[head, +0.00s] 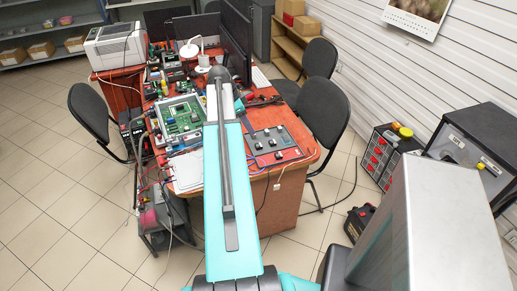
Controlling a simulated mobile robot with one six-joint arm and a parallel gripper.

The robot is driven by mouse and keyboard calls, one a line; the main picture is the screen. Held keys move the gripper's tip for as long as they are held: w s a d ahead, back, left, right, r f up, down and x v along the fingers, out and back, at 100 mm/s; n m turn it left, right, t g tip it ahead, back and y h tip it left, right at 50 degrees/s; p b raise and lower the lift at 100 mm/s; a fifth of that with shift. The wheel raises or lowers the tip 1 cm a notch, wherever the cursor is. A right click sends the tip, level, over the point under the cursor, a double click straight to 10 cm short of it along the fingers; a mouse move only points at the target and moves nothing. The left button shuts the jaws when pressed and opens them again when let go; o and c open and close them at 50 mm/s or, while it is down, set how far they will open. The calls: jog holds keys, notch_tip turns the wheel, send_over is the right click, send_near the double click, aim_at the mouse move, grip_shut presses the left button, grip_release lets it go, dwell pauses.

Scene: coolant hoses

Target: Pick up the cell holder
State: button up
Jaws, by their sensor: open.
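I cannot pick out the cell holder with certainty; things on the desk are small and partly hidden behind my arm. A dark grey panel (288,147) with several small parts on it lies on the red desk (285,185), right of my arm. A tray with a green circuit board (181,117) lies left of my arm. My teal arm reaches forward over the desk from the bottom of the view. My gripper's fingers cannot be made out; the far end of the arm hides that area.
Monitors (237,40) and a white lamp (198,46) stand at the back of the desk. Dark chairs (89,110) stand at both sides. Cables hang off the desk's left edge. A drawer cabinet (382,155) stands at right. Tiled floor at left is open.

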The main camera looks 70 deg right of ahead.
jog(key=p, duration=0.1)
send_near(259, 145)
jog(key=shift+s+d+f, duration=0.25)
jog(key=shift+s+f, duration=0.4)
jog(key=shift+f, duration=0.4)
jog(key=shift+s+d+f+p, duration=0.1)
jog(key=shift+d+f+p, duration=0.05)
jog(key=shift+f+p, duration=0.5)
jog(key=shift+d+f+p, duration=0.2)
jog(key=shift+f+p, duration=0.2)
jog(key=shift+f, duration=0.4)
jog(key=shift+x, duration=1.2)
jog(key=c, duration=1.1)
jog(key=shift+c, duration=0.2)
jog(key=shift+r, duration=0.2)
